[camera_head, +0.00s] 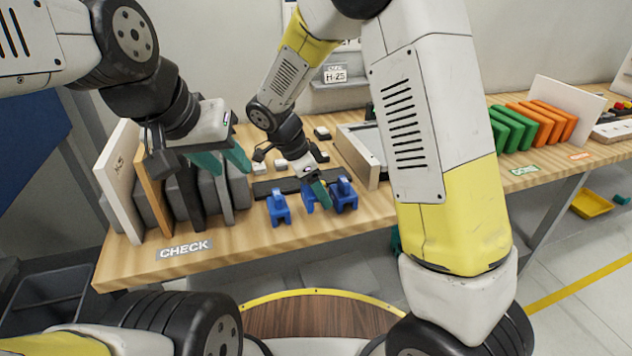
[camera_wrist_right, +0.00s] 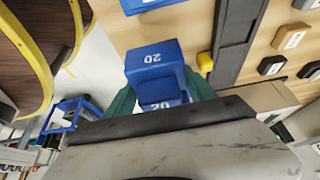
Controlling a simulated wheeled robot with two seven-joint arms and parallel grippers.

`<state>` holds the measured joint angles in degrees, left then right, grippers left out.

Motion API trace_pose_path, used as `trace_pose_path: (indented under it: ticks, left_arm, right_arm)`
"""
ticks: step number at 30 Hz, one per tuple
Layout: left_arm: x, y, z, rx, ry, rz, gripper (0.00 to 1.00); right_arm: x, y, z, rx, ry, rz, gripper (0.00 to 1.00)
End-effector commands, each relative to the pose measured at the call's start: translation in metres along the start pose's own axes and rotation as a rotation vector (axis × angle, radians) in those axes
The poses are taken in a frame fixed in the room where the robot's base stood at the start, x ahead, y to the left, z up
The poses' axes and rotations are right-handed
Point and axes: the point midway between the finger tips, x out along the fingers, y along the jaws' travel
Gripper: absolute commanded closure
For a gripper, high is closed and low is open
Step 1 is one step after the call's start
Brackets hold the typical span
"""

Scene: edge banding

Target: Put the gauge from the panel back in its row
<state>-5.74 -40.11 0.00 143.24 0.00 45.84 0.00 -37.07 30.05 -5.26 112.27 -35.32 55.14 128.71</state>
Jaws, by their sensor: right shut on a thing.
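My right gripper (camera_wrist_right: 160,100) is shut on a blue gauge (camera_wrist_right: 155,65) marked 20, seen between its green fingers in the right wrist view. In the head view, my right gripper (camera_head: 320,192) is low over the bench among blue gauges, and its finger hides part of them. One blue gauge (camera_head: 278,207) stands to its left and another (camera_head: 344,194) to its right. A further blue part (camera_head: 308,198) shows just behind the finger. Whether the held gauge touches the bench cannot be told.
Grey and dark panels (camera_head: 210,190) stand upright behind the CHECK label (camera_head: 184,249) at the left. A dark strip (camera_head: 275,188) and small black and white blocks lie behind the gauges. Green (camera_head: 512,130) and orange (camera_head: 550,120) panels stand at the right.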

Motion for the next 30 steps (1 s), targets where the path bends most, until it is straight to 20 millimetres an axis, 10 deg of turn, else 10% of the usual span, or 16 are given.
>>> trace_pose_path:
  ticks: [26, 27, 30]
  left_arm:
    - [0.0, 0.0, 0.0, 0.0, 0.0, 0.0, 0.64]
    - [0.0, 0.0, 0.0, 0.0, 0.0, 0.0, 0.64]
    - [0.0, 0.0, 0.0, 0.0, 0.0, 0.0, 0.64]
  right_arm:
    - [0.036, -0.019, 0.018, -0.001, 0.0, -0.001, 0.82]
    - [0.035, -0.019, 0.018, -0.001, 0.0, -0.001, 0.29]
    - [0.035, -0.018, 0.018, -0.001, 0.0, -0.001, 0.28]
